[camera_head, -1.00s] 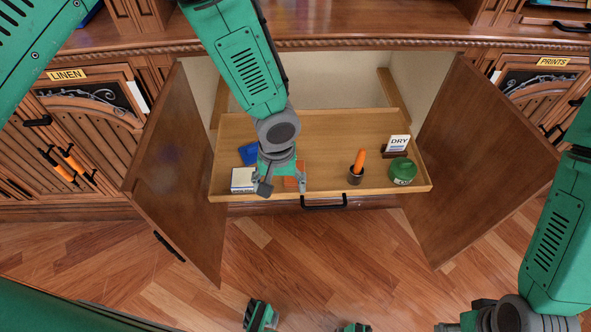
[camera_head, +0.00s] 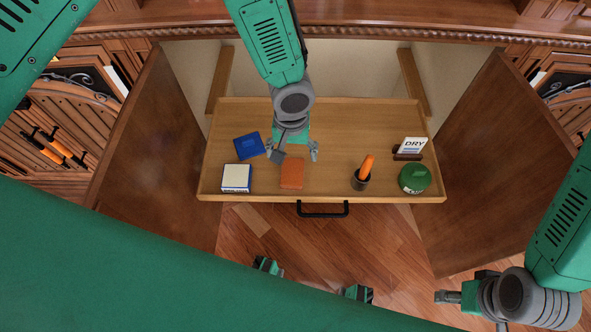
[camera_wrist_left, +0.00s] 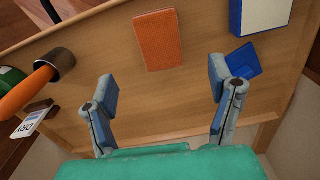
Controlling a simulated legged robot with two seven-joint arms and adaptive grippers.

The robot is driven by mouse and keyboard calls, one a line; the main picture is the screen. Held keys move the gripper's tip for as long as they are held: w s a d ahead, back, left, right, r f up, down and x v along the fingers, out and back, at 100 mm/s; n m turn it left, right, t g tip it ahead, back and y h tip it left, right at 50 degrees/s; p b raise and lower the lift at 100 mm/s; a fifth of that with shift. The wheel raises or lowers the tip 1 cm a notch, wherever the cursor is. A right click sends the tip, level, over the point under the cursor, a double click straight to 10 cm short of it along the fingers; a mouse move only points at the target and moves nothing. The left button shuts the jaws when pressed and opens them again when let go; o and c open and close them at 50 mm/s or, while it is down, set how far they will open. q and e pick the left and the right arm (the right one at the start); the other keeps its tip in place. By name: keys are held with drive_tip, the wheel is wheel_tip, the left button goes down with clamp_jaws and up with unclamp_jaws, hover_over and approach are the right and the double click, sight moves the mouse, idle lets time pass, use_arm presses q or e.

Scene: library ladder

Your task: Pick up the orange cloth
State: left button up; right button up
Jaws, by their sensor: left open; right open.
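The orange cloth (camera_head: 291,173) lies flat as a folded rectangle in the wooden pull-out tray, near its front edge. It also shows in the left wrist view (camera_wrist_left: 157,38), past the fingertips. My left gripper (camera_head: 293,152) is open and empty, just behind the cloth in the head view. In the left wrist view its fingers (camera_wrist_left: 161,84) are spread wider than the cloth, with bare wood between them. My right gripper (camera_head: 449,298) is open, off to the lower right, away from the tray.
The tray (camera_head: 330,118) also holds a blue item (camera_head: 249,146), a white box (camera_head: 236,177), a dark cup with an orange handle (camera_head: 361,181), a DRY card (camera_head: 412,147) and a green tin (camera_head: 414,179). Open cabinet doors (camera_head: 150,150) flank it. A black handle (camera_head: 323,210) is in front.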

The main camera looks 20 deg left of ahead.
sight(293, 171)
use_arm(q)
drive_tip(key=f, duration=0.3)
drive_tip(key=f+b, duration=0.1)
drive_tip(key=f, duration=0.1)
drive_tip(key=shift+w+a, duration=0.1)
drive_tip(key=shift+a, duration=0.25)
drive_tip(key=f+b, duration=0.1)
drive_tip(key=f, duration=0.1)
drive_tip(key=d+f, duration=0.1)
drive_tip(key=f, duration=0.1)
drive_tip(key=shift+f+b, duration=0.15)
drive_tip(key=shift+b, duration=0.25)
drive_tip(key=shift+f, duration=0.4)
drive_tip(key=shift+a, duration=0.15)
use_arm(e)
drive_tip(key=f, duration=0.3)
drive_tip(key=shift+a+f, duration=0.2)
use_arm(q)
drive_tip(key=c, duration=1.1)
drive_tip(key=shift+o, duration=0.3)
